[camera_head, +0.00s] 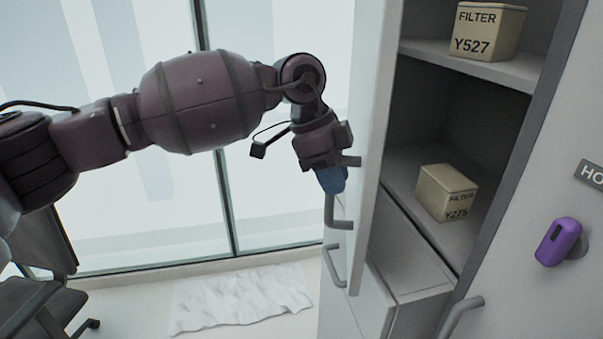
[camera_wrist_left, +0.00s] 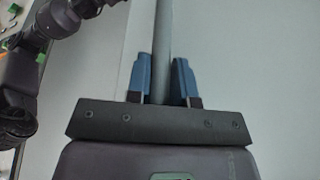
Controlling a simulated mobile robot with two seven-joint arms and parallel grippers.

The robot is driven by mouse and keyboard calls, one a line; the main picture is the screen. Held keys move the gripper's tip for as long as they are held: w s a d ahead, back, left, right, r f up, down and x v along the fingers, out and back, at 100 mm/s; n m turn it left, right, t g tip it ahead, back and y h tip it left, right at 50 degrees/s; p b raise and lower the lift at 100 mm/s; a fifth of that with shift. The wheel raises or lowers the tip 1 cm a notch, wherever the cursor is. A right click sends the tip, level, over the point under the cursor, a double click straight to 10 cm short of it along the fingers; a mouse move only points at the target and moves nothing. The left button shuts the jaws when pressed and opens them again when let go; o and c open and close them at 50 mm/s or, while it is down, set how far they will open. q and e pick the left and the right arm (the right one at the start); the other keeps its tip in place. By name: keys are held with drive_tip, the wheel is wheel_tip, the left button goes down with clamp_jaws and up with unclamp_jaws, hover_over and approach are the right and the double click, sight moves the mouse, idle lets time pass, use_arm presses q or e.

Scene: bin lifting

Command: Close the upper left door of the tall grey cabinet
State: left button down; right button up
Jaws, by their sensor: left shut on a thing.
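The tall grey cabinet stands at the right in the head view, its shelves in view. Its upper left door (camera_head: 376,130) is open and swung out toward me, seen nearly edge-on. The door's grey bar handle (camera_head: 338,218) is on its left-hand face. My left gripper (camera_head: 332,180) is at the upper part of this handle. In the left wrist view, the blue fingers of my left gripper (camera_wrist_left: 160,85) are on either side of the handle bar (camera_wrist_left: 162,30), shut on it. My right gripper is not in view.
Beige filter boxes stand on the upper shelf (camera_head: 488,30) and lower shelf (camera_head: 446,192). A lower handle (camera_head: 333,266) is below the door handle. A purple device (camera_head: 558,242) is on the right. A glass wall and white mat (camera_head: 240,298) are behind; a dark chair is at lower left.

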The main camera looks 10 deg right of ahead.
use_arm(q)
drive_tip(key=s+d+n+t, duration=0.1)
drive_tip(key=s+d+n, duration=0.2)
drive_tip(key=d, duration=1.5)
drive_tip(key=shift+s+d+r+h, duration=0.2)
drive_tip(key=shift+s+d+h, duration=0.1)
drive_tip(key=shift+s, duration=0.35)
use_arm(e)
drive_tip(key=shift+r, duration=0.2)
use_arm(q)
drive_tip(key=c, duration=1.4)
unclamp_jaws()
drive_tip(key=o, duration=0.3)
drive_tip(key=shift+d+f, duration=0.15)
drive_tip(key=shift+d, duration=0.15)
drive_tip(key=shift+o, duration=0.2)
drive_tip(key=shift+a, duration=0.15)
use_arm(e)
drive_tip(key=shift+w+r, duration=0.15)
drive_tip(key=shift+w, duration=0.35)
